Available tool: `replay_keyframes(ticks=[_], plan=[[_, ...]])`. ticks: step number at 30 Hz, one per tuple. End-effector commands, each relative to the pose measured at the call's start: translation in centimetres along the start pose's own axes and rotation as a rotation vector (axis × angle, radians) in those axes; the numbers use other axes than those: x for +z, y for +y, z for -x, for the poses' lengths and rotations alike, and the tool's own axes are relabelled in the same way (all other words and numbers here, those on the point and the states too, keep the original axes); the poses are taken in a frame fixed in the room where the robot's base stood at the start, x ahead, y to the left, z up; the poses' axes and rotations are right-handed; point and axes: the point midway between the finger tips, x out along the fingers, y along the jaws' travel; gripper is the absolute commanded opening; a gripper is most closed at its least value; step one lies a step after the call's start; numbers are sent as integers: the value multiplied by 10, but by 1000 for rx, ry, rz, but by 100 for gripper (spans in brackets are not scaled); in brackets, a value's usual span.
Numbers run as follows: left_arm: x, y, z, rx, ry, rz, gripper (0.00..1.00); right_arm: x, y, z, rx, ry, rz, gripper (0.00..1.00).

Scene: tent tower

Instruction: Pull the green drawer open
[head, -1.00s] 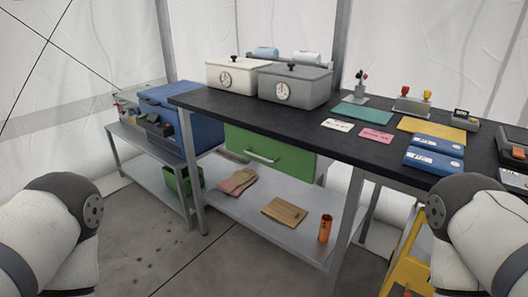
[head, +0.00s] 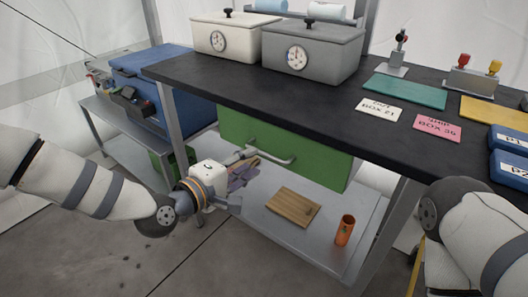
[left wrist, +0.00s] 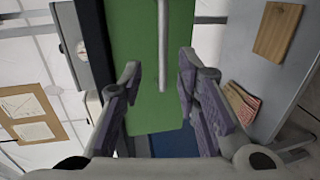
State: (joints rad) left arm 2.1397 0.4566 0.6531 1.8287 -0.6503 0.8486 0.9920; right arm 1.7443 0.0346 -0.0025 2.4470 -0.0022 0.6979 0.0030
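The green drawer (head: 315,163) hangs under the black bench top, its front close below the bench edge, and looks closed. Its pale bar handle (head: 270,157) runs across the front. My left gripper (head: 246,173) is at the left part of the drawer, near the handle's left end. In the left wrist view, my left gripper (left wrist: 159,75) is open, with purple-grey pads spread apart. The handle (left wrist: 163,50) lines up with the gap between them, and the green drawer front (left wrist: 143,35) lies beyond. No contact shows. My right gripper is out of view; only its arm shows.
The black bench top (head: 230,82) overhangs the drawer. Below is a metal shelf (head: 265,225) with a brown wooden-looking piece (head: 292,207) and an orange cup (head: 345,230). A blue case (head: 165,85) stands left. Floor in front is open.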

Motion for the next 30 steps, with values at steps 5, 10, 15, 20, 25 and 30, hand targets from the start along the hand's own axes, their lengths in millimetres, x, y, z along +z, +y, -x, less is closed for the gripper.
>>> replay_keyframes(ticks=[5, 10, 15, 20, 25, 30], plan=[[1, -5, -44, -5, -2, -1, 30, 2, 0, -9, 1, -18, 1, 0], [1, -5, -66, -6, -1, 1, 30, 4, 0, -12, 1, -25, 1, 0], [1, -3, -71, -6, -1, 1, 30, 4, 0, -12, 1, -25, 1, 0], [0, -3, -71, -5, -1, 0, 25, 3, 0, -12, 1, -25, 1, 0], [0, -3, -71, -5, 0, 0, 0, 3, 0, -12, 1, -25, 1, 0], [0, -3, -70, -5, 0, 0, 0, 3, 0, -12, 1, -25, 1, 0]])
